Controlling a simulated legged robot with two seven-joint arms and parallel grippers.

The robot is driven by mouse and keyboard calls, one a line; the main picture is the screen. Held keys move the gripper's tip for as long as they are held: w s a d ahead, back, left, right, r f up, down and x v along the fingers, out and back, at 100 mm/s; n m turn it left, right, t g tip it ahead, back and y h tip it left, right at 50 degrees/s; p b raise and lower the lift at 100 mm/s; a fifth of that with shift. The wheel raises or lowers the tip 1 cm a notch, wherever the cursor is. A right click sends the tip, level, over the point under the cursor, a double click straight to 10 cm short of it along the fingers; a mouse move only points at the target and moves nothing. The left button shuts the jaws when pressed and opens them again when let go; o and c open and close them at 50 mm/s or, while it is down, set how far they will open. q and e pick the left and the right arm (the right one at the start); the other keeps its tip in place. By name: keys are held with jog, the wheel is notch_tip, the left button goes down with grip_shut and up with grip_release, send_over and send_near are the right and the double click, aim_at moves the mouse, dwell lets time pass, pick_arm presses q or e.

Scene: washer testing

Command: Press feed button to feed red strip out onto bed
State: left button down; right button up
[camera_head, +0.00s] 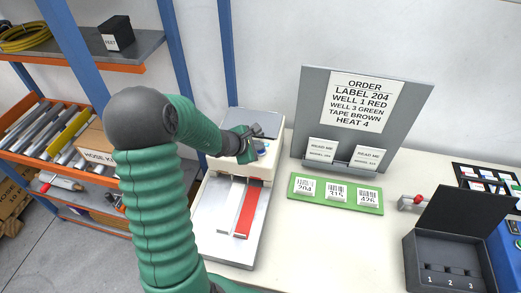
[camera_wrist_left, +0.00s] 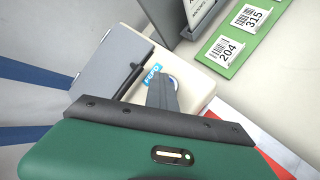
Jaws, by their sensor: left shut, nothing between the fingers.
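The beige feeder machine (camera_head: 238,172) stands on the table with a grey top. Its blue FEED label (camera_wrist_left: 152,75) shows in the wrist view beside a round button (camera_wrist_left: 173,81), partly hidden by my finger. My left gripper (camera_head: 258,138) is shut and empty, over the machine's top at the button. I cannot tell whether the fingertips touch the button. A red strip (camera_head: 248,208) lies on the grey bed (camera_head: 226,248) in front of the machine, beside a white strip (camera_head: 231,206). The red strip also shows in the left wrist view (camera_wrist_left: 272,163). My right gripper is out of view.
A green board (camera_head: 322,202) with several barcode labels lies right of the machine. Behind it stands a grey order board (camera_head: 308,105). A black open box (camera_head: 445,262) with numbered wells is at right. Shelves (camera_head: 75,65) stand at left. The table front between bed and box is clear.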

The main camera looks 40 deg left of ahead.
aim_at(259, 152)
pick_arm(q)
jog(key=shift+s+f, duration=0.15)
jog(key=shift+r, duration=0.2)
notch_tip(259, 152, up, 6)
jog(key=p, duration=0.5)
jog(key=shift+r, duration=0.2)
jog(key=shift+f, duration=0.1)
dwell(0.4)
